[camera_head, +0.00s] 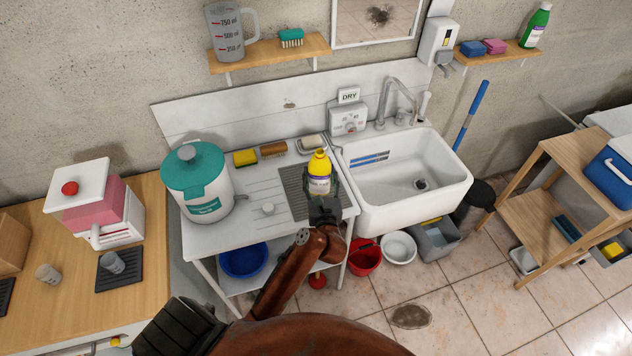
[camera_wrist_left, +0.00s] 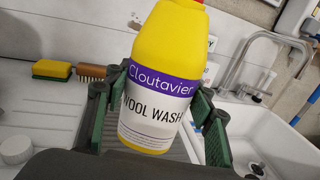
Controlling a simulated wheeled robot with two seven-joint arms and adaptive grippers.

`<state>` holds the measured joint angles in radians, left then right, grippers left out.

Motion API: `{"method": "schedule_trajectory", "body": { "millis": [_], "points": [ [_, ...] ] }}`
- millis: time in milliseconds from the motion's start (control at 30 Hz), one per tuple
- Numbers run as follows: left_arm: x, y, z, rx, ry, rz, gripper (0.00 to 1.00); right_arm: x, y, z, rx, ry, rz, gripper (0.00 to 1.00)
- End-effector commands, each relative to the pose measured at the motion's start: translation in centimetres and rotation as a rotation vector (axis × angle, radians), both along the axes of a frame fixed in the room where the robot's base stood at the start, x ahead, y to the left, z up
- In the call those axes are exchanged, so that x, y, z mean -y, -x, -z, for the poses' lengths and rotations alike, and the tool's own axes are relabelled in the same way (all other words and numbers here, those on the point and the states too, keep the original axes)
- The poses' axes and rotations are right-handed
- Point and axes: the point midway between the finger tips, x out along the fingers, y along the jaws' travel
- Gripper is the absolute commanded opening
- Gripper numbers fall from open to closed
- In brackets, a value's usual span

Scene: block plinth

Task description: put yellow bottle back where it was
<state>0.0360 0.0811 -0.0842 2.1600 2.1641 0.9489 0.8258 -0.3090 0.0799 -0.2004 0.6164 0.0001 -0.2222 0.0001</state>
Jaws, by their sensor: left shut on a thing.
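The yellow bottle (camera_head: 319,168) has a purple and white label and stands roughly upright over the dark ribbed mat (camera_head: 296,196) beside the sink. It also fills the middle of the left wrist view (camera_wrist_left: 160,75), where the label reads "Cloutavier Wool Wash". My left gripper (camera_head: 321,190) is shut on the bottle, with green-padded fingers on both sides of its lower body (camera_wrist_left: 157,105). The bottle's base is partly hidden by the gripper, so I cannot tell whether it touches the mat. My right gripper is not in view.
The white sink (camera_head: 440,200) with its tap (camera_head: 396,92) lies right of the bottle. A yellow sponge (camera_head: 245,158), a brush (camera_head: 273,149) and a soap dish (camera_head: 311,145) line the counter's back. A teal-lidded container (camera_head: 205,207) stands left. A wall shelf (camera_head: 270,53) is above.

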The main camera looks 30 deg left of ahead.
Motion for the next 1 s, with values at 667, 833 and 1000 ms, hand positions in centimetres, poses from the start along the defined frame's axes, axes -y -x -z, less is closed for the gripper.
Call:
{"method": "schedule_trajectory", "body": {
  "millis": [667, 833, 1000],
  "points": [
    [-2.8, -2.2, 7.4, -0.001, -0.002, 0.001, 0.20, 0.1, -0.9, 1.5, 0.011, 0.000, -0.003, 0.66],
    [-2.8, -2.1, 7.4, 0.001, -0.001, 0.001, 0.20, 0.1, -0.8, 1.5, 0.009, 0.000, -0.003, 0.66],
    [-2.8, -2.1, 7.7, 0.000, 0.000, 0.001, 0.20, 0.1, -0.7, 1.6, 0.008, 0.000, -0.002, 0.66]
  ]
}}
